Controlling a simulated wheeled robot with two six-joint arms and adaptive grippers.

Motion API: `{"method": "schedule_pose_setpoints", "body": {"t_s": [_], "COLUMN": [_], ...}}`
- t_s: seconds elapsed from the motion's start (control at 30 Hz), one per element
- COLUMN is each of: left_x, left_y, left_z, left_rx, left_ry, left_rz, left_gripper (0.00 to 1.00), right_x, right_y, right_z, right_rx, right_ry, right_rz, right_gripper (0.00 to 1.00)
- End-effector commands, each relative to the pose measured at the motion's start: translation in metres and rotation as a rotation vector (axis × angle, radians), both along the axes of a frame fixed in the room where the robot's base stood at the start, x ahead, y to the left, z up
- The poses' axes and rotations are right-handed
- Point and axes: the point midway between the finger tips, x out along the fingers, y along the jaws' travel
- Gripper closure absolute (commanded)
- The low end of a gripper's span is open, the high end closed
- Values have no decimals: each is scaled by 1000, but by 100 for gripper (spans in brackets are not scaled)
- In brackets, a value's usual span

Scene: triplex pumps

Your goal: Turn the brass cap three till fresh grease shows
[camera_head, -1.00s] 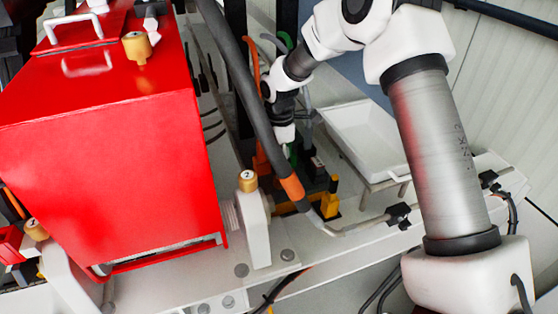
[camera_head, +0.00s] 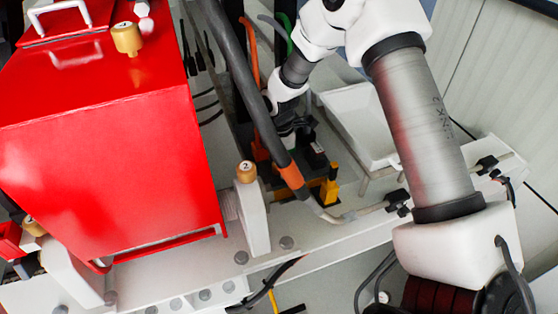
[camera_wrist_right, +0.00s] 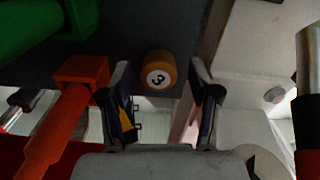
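The brass cap three (camera_wrist_right: 159,70), a round brass-coloured knob with a "3" on its white face, shows in the right wrist view. My right gripper (camera_wrist_right: 161,88) is open. Its two dark fingers stand on either side of the cap in the picture, with gaps on both sides; I cannot tell how far ahead the cap is. No grease can be made out on it. In the head view my right arm reaches down behind a thick dark hose, which partly hides the gripper, and cap three is not visible. My left gripper is not in view.
Brass cap two (camera_head: 246,172) sits on a white bracket beside the big red housing (camera_head: 110,170). Another brass cap (camera_head: 127,38) is on top. The dark hose (camera_head: 240,80) runs close to my right wrist. An orange-red fitting (camera_wrist_right: 82,72) is left of the fingers. A white tray (camera_head: 352,120) stands behind.

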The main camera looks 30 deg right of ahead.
Motion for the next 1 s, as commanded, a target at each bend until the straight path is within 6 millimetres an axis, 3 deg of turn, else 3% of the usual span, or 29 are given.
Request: {"method": "schedule_pose_setpoints", "body": {"t_s": [0.03,0.13,0.17,0.67,1.0], "left_x": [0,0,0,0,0], "left_y": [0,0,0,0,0], "left_z": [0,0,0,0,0], "left_rx": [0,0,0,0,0], "left_ry": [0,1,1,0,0], "left_rz": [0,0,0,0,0], "left_gripper": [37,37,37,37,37], "right_x": [0,0,-1,-2,-3], "right_y": [0,0,0,0,0], "right_z": [0,0,0,-2,-3], "right_rx": [0,0,0,0,0], "right_ry": [0,1,3,7,10], "right_rz": [0,0,0,-35,-231], "right_gripper": [58,94,97,97,97]}}
